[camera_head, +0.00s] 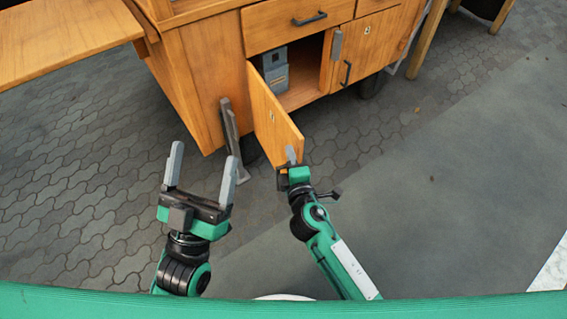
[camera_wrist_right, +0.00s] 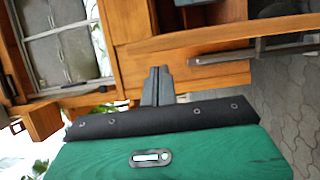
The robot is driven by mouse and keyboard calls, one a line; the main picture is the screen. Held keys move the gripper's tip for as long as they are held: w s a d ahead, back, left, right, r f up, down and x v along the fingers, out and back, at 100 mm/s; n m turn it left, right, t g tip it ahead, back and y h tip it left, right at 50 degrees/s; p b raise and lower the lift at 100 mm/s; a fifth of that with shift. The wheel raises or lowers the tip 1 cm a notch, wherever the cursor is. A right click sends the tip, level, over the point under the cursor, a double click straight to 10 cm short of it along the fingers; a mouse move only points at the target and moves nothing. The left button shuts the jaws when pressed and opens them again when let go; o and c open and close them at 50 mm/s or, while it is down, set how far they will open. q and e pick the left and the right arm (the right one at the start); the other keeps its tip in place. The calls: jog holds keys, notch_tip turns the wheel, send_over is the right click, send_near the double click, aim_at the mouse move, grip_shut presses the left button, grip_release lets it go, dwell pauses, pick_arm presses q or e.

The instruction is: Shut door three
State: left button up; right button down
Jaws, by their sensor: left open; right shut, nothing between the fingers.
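The wooden cabinet has an open door (camera_head: 270,122) swung out toward me, with a small label too small to read. A second door (camera_head: 365,45) to its right is closed, with a dark handle and its own small label. I cannot tell from the labels which is door three. My right gripper (camera_head: 290,155) is shut and empty, at the near lower corner of the open door; whether it touches is unclear. Its fingers (camera_wrist_right: 157,85) point at wood in the right wrist view. My left gripper (camera_head: 204,158) is open and empty, left of the open door.
A grey-blue box (camera_head: 274,70) stands inside the open compartment. A drawer (camera_head: 298,22) with a dark handle sits above. A grey post-like part (camera_head: 231,138) stands by the cabinet's front left corner. A wooden tabletop (camera_head: 65,38) juts out at left. The paved floor right of the door is clear.

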jog(key=shift+w+d, duration=0.25)
jog(key=shift+d, duration=0.25)
